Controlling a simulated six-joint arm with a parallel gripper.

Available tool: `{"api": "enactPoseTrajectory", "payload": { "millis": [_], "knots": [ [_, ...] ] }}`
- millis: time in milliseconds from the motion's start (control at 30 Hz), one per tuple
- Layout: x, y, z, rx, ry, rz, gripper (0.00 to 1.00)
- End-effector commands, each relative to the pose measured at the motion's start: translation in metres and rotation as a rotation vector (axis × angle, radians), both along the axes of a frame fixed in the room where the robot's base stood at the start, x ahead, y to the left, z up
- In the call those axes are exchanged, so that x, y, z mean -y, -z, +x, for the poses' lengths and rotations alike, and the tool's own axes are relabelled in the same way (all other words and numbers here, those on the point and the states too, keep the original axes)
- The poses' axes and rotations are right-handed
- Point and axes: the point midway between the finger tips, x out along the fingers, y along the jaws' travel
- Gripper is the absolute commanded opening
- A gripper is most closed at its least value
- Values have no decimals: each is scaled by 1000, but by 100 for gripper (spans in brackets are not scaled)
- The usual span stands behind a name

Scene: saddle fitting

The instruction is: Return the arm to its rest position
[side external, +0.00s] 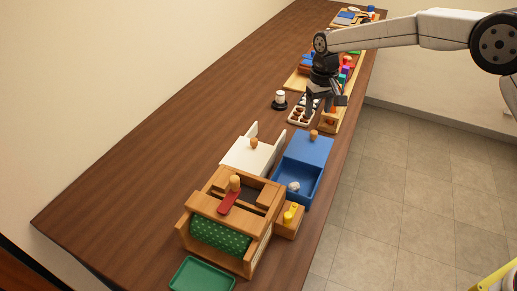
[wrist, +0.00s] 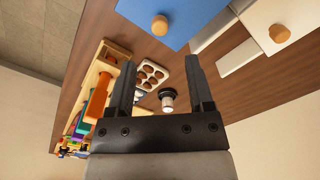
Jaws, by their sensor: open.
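My gripper (side external: 325,101) hangs from my arm over the right side of the long wooden table, near a tray with round holes (side external: 299,117). In the wrist view my gripper (wrist: 165,66) has its two dark fingers spread wide, with nothing held between them. Beyond the fingers, the holed tray (wrist: 151,75) and a small white cylinder on a dark base (wrist: 167,98) show on the table. The white cylinder also stands left of my gripper in the side view (side external: 280,98).
A blue box (side external: 307,150), a white panel with a knob (side external: 247,157) and a wooden frame with green cloth (side external: 219,236) stand toward the front. A green tray (side external: 202,274) lies at the near end. Colourful parts crowd behind my gripper. The table's left side (side external: 150,165) is clear.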

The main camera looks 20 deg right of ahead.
Motion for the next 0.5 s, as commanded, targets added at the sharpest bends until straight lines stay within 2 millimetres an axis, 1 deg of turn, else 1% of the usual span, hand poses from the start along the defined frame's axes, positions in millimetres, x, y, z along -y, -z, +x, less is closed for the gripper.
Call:
{"api": "enactPoseTrajectory", "payload": {
  "millis": [133, 267, 367, 500],
  "knots": [
    [1, -1, -1, 2, 0, 0, 67],
    [5, -3, -6, 8, 1, 1, 67],
    [11, -5, -14, 17, 2, 3, 67],
    [22, -10, -30, 35, 2, 5, 67]
  ]
}}
